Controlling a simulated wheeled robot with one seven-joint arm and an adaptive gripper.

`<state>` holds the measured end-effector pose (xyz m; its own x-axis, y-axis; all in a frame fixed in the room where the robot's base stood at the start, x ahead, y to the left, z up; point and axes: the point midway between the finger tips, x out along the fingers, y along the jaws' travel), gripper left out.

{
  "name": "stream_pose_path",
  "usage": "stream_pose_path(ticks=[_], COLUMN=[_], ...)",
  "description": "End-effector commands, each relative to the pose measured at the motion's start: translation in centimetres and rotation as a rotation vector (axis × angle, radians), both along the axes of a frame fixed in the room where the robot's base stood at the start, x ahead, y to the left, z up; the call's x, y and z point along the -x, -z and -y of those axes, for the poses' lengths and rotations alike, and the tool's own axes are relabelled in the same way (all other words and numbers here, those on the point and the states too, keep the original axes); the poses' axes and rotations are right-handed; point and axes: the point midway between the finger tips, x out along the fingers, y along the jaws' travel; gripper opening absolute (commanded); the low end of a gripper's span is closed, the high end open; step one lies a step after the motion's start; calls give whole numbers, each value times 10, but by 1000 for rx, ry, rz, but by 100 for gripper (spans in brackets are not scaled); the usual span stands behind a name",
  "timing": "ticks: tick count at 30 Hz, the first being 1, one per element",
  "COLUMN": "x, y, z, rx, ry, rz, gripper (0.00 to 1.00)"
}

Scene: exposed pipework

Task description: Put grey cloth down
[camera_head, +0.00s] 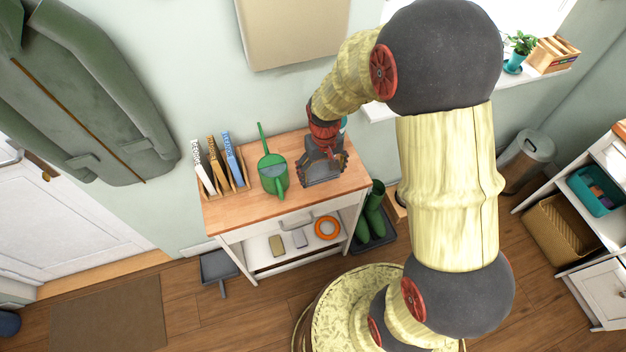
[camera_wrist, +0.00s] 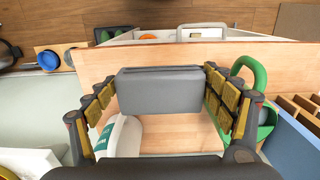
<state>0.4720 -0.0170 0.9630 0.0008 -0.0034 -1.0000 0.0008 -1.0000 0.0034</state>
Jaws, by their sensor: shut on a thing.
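The grey cloth (camera_wrist: 160,92) shows in the wrist view as a folded, block-like piece between the two fingers. My gripper (camera_wrist: 160,80) is shut on it, with one finger at each end. In the head view my gripper (camera_head: 322,162) is over the right part of the wooden tabletop (camera_head: 240,212), and the cloth (camera_head: 322,173) shows below its fingers. I cannot tell whether the cloth touches the tabletop.
A green watering can (camera_head: 273,175) stands just left of my gripper, books (camera_head: 217,165) further left. A white bottle (camera_wrist: 124,138) is close by in the wrist view. The tabletop's front strip is clear. Below are an orange ring (camera_head: 327,228) and green boots (camera_head: 375,212).

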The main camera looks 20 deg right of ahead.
Motion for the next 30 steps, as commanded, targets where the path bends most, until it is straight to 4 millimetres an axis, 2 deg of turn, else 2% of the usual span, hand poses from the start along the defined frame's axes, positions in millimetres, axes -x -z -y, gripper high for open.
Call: stream_pose_path(ticks=[1,3,7,14,20,30], x=[-5,-14,-24,-32,-31,-32], y=[13,23,36,46,75,77], z=[-4,-9,-13,-18,-18,-18], rx=[0,0,0,0,0,0], ry=[-1,-2,0,0,1,0], rz=[-4,-4,-2,-1,-4,-1], gripper=[55,55,55,55,55,55])
